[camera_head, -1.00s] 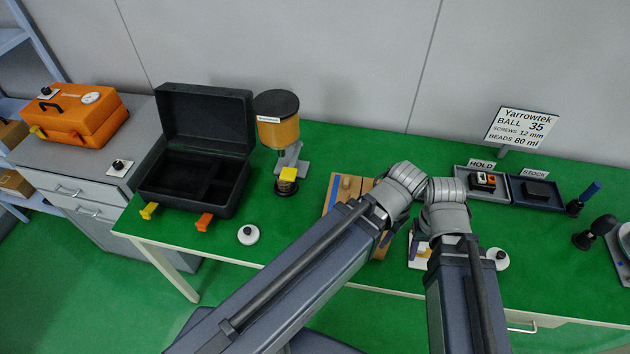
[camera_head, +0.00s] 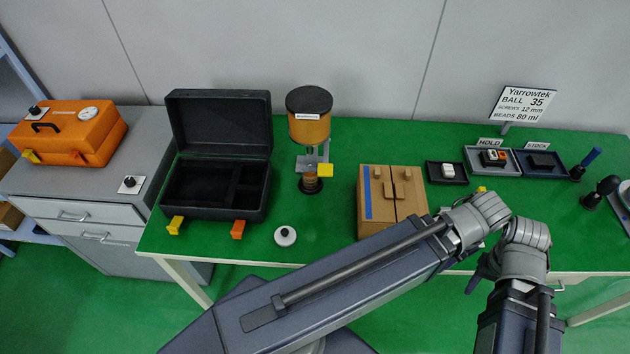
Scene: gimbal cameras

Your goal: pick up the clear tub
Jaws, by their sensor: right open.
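I cannot pick out a clear tub for certain. A small round amber-brown container (camera_head: 310,182), possibly see-through, stands on a dark ring under the dispenser (camera_head: 309,128), beside its yellow lever (camera_head: 325,170). My right gripper (camera_head: 482,273) shows only as dark finger parts beside its grey wrist, at the table's front edge. It is open, far to the right of that container. My left arm reaches across the front to the right, and its wrist (camera_head: 478,215) is close to the right one. Its fingers are hidden.
An open black case (camera_head: 217,118) stands left of the dispenser. A brown wooden box (camera_head: 410,215) stands right of it. A small black tray (camera_head: 446,173) and the HOLD (camera_head: 490,162) and STOCK (camera_head: 541,163) trays lie farther right.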

